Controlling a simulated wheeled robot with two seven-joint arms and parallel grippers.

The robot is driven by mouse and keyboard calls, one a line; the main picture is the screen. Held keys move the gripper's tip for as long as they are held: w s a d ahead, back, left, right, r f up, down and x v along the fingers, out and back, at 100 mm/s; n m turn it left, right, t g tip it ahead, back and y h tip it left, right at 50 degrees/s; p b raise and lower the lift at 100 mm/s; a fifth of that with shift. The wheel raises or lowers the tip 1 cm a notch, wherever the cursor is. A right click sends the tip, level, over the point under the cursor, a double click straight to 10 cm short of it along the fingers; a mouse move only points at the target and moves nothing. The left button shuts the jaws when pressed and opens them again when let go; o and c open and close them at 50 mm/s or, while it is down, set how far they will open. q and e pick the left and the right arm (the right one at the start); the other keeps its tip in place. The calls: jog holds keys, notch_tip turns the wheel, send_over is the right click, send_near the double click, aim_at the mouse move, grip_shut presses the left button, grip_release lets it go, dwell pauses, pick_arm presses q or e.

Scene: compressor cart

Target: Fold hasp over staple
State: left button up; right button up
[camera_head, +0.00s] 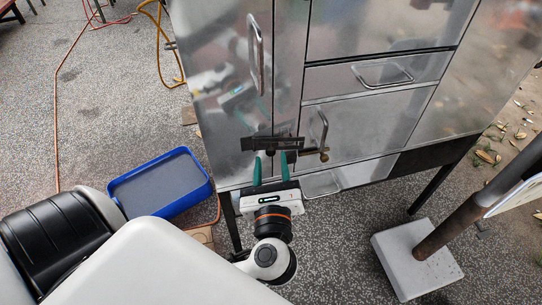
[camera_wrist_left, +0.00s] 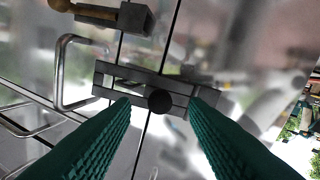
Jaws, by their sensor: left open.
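The dark hasp (camera_head: 272,143) lies across the seam between two steel cabinet doors. In the left wrist view it is a dark flat bar (camera_wrist_left: 185,98) with a long opening towards its left end and a round black knob (camera_wrist_left: 159,101) near the middle. I cannot make out the staple separately, nor whether the hasp plate sits over it. My left gripper (camera_head: 271,166) is open just below the hasp in the head view, its green fingers pointing at it. In the left wrist view the fingers (camera_wrist_left: 160,125) stand apart on either side of the knob, with nothing held. My right gripper is not in view.
A brass-coloured piece with a dark block (camera_head: 319,152) sits beside the hasp, near a door handle (camera_head: 318,128). A taller handle (camera_head: 256,55) is on the left door. A blue tray (camera_head: 160,182) and a post on a white base (camera_head: 415,258) stand on the ground.

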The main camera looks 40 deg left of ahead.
aim_at(280, 148)
pick_arm(q)
jog(key=shift+x, duration=1.3)
grip_shut()
